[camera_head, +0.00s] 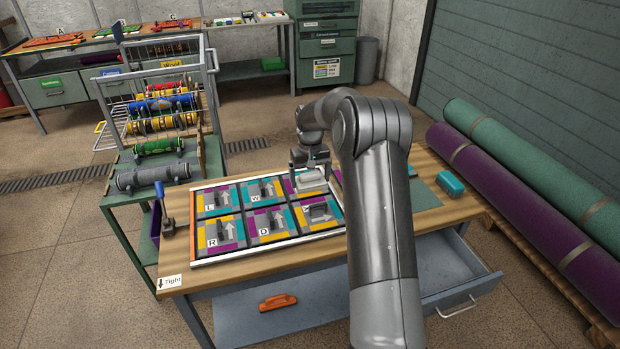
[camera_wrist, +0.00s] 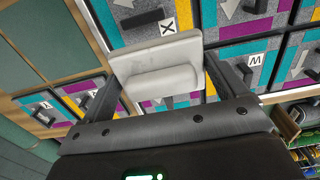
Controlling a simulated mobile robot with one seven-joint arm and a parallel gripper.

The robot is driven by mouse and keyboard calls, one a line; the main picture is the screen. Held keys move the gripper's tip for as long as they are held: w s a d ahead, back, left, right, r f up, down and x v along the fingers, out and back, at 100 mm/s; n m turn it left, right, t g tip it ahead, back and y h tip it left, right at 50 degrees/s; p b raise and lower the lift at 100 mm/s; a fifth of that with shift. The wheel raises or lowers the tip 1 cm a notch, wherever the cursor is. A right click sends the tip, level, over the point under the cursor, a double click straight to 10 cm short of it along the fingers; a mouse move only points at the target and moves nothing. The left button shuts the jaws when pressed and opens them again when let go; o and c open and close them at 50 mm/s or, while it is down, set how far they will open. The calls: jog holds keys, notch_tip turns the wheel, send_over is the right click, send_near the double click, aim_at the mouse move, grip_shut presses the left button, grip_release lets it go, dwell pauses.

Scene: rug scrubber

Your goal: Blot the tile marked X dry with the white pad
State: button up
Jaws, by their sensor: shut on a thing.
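My gripper (camera_head: 309,163) is shut on the white pad (camera_head: 312,183), whose raised grip sits between the two fingers. In the wrist view the pad (camera_wrist: 155,55) is pale grey-white, with a finger on each side. It is over the back right tile of the framed tile board (camera_head: 262,264), hiding much of that tile. I cannot tell if it touches. The tile marked X (camera_head: 320,212) is at the front right, with a grey arrow and a dark block; it also shows at the top of the wrist view (camera_wrist: 138,18).
Tiles marked L, W, R and D share the board. A clamp (camera_head: 167,217) stands at its left. A teal box (camera_head: 451,183) is on the bench's right, above an open drawer (camera_head: 446,270). A rack of rollers (camera_head: 165,120) stands behind left. Rolled rugs (camera_head: 530,160) lie right.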

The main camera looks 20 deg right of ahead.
jog(key=shift+r, duration=2.85)
